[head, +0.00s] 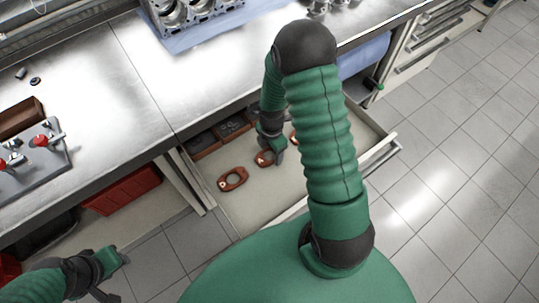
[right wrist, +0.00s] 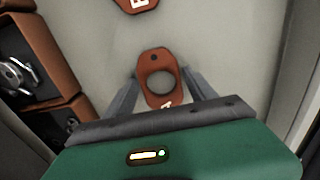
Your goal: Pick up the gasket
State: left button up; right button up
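Reddish-brown gaskets with a round hole lie in the open drawer. One gasket (head: 232,179) lies apart at the left; another (head: 264,159) lies at my right gripper (head: 272,152). A third (head: 294,138) is mostly hidden behind my right arm. In the right wrist view, a gasket (right wrist: 155,67) with a white letter at its near end lies between the fingers of my right gripper (right wrist: 163,80). The fingers are apart, one on each side of it. Another gasket (right wrist: 138,4) marked B is cut off at the top. My left gripper (head: 112,275) is open and empty at the lower left.
The drawer (head: 278,195) sticks out below the metal workbench (head: 110,75). Dark parts in compartments (head: 218,135) line its back side. An engine block (head: 190,14) and a plate with red knobs (head: 35,155) stand on the bench. A red bin (head: 122,190) sits below.

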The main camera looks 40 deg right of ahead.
jog(key=c, duration=1)
jog(key=shift+r, duration=0.1)
